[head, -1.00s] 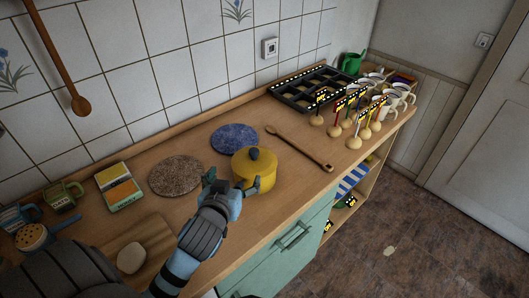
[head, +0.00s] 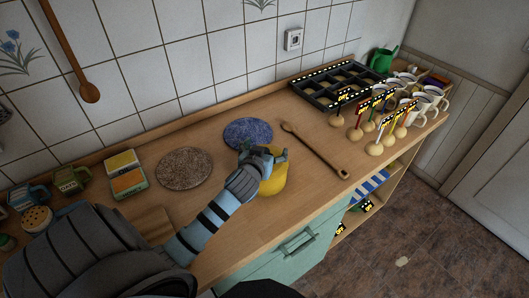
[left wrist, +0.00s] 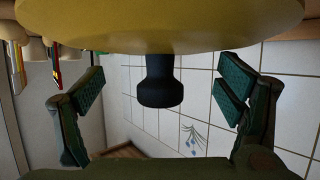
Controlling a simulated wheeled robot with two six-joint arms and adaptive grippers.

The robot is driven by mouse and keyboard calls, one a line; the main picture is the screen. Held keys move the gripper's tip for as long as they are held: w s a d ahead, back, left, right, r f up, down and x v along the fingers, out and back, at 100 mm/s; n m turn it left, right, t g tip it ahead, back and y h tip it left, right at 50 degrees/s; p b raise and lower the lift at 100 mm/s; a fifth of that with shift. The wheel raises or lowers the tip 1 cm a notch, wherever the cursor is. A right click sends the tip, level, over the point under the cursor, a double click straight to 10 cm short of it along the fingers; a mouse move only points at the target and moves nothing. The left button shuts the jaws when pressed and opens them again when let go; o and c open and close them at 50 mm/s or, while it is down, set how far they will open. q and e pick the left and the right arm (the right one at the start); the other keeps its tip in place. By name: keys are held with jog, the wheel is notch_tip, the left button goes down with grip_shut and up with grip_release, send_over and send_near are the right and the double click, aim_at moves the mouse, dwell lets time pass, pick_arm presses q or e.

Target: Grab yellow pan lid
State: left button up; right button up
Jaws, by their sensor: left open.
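The yellow pan (head: 276,183) stands on the wooden counter, mostly covered by my left arm and hand in the head view. My left gripper (head: 264,156) is over the pan. In the left wrist view my left gripper (left wrist: 160,95) is open, with one finger on each side of the knob and a clear gap to both. My right gripper is not in view.
A blue round mat (head: 246,134) lies behind the pan and a brown speckled one (head: 184,168) to the left. A wooden spoon (head: 318,152) lies to the right. A black tray (head: 338,85), tagged round-based items (head: 355,134) and white mugs (head: 424,100) fill the right end.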

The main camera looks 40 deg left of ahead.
pick_arm(q)
jog(key=shift+x, duration=1.1)
jog(key=shift+s+r, duration=0.1)
jog(key=shift+s, duration=0.1)
jog(key=shift+s, duration=0.1)
jog(key=c, duration=0.3)
jog(key=shift+s, duration=0.1)
jog(key=c, duration=1.6)
jog(key=shift+d, duration=0.1)
grip_shut()
